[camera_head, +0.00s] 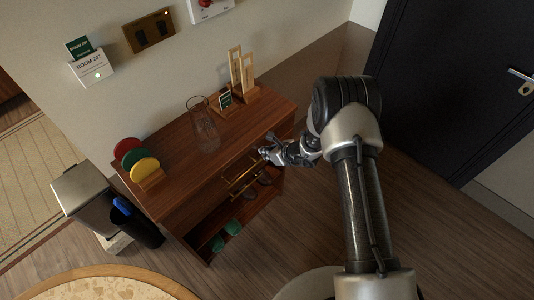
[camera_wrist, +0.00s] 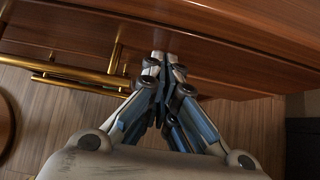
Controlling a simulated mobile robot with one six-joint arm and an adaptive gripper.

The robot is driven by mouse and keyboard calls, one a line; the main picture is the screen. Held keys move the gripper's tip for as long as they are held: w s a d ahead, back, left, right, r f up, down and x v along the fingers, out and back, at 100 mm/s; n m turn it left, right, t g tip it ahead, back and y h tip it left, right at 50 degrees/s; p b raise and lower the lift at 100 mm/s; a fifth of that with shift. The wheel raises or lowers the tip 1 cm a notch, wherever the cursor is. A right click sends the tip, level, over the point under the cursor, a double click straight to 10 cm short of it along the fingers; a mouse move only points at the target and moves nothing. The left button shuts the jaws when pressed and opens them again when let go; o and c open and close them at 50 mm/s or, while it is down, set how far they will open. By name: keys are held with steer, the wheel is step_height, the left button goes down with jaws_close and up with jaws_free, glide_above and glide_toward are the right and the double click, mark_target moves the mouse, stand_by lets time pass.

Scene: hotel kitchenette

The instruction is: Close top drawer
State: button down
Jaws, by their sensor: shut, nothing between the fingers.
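The reddish-brown wooden cabinet (camera_head: 185,150) stands against the wall, with brass bar handles (camera_head: 240,182) on its front. In the wrist view, two brass bars (camera_wrist: 75,74) show to the left of the fingers. The top drawer's front (camera_wrist: 235,58) runs across the upper part of that view; I cannot tell how far it stands out. My gripper (camera_head: 264,153) is at the cabinet's front, right of the handles. Its fingers (camera_wrist: 163,62) are shut and empty, with tips at or very near the wooden front; contact is not clear.
On the cabinet top are a glass vase (camera_head: 205,128), colored discs in a holder (camera_head: 132,160) and a wooden stand (camera_head: 242,80). A bin (camera_head: 90,195) stands left of the cabinet. Green items (camera_head: 230,227) lie on its lower shelf. A dark door (camera_head: 450,85) is at the right.

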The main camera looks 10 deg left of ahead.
steer(key=shift+w+a+r, duration=0.15)
steer(key=shift+r, duration=0.05)
steer(key=v, duration=1.2)
steer(key=shift+f, duration=0.2)
steer(key=shift+r, duration=0.15)
